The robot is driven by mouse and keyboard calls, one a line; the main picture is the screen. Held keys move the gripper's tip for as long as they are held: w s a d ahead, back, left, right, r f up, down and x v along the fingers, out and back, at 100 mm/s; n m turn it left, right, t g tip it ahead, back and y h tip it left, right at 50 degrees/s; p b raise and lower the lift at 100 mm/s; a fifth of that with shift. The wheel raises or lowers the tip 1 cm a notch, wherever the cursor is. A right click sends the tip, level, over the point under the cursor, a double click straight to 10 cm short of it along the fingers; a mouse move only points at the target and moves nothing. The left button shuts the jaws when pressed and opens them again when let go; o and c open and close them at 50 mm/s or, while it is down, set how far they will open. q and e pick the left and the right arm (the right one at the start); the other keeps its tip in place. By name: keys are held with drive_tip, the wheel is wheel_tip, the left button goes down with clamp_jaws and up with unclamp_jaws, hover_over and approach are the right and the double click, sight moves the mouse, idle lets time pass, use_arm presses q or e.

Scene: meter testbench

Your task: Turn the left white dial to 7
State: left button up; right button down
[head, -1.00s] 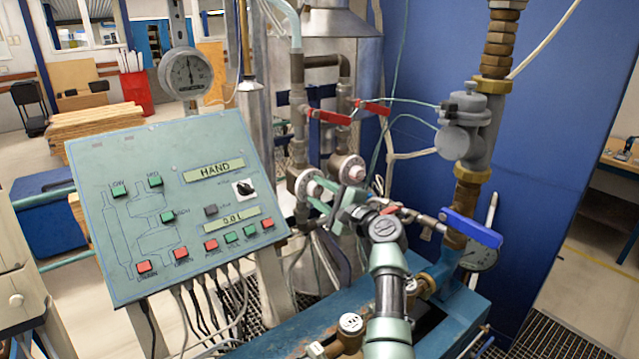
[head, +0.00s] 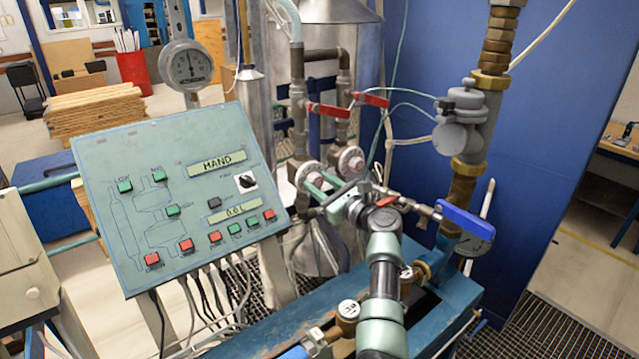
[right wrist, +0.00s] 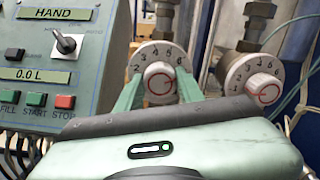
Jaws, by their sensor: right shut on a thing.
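The left white dial (right wrist: 158,82) is a round white disc with numbers around its rim and a knob with a red mark at its centre. The digits 2 to 6 show; which number the mark points at is too small to tell. It also shows in the head view (head: 308,174), partly behind my gripper. My right gripper (right wrist: 160,88) has its green fingers on either side of the knob and is shut on it. It also shows in the head view (head: 317,188). My left gripper is not in view.
A second, similar white dial (right wrist: 254,84) sits close to the right. The sloped control panel (head: 120,220) stands at left, reading HAND and 0.0 L. Red valve levers (head: 328,111) are above the dials. A blue lever (head: 468,223) is right of my right arm.

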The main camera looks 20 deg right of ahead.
drive_tip(key=shift+f+m, duration=0.25)
drive_tip(key=shift+m, duration=0.75)
drive_tip(key=c, duration=0.9)
unclamp_jaws()
drive_tip(key=shift+r, duration=0.1)
drive_tip(key=shift+s+d, duration=0.1)
drive_tip(key=shift+s, duration=0.05)
drive_tip(key=shift+s+d, duration=0.1)
drive_tip(key=shift+s, duration=0.2)
drive_tip(key=b+v, duration=0.2)
drive_tip(key=v, duration=0.5)
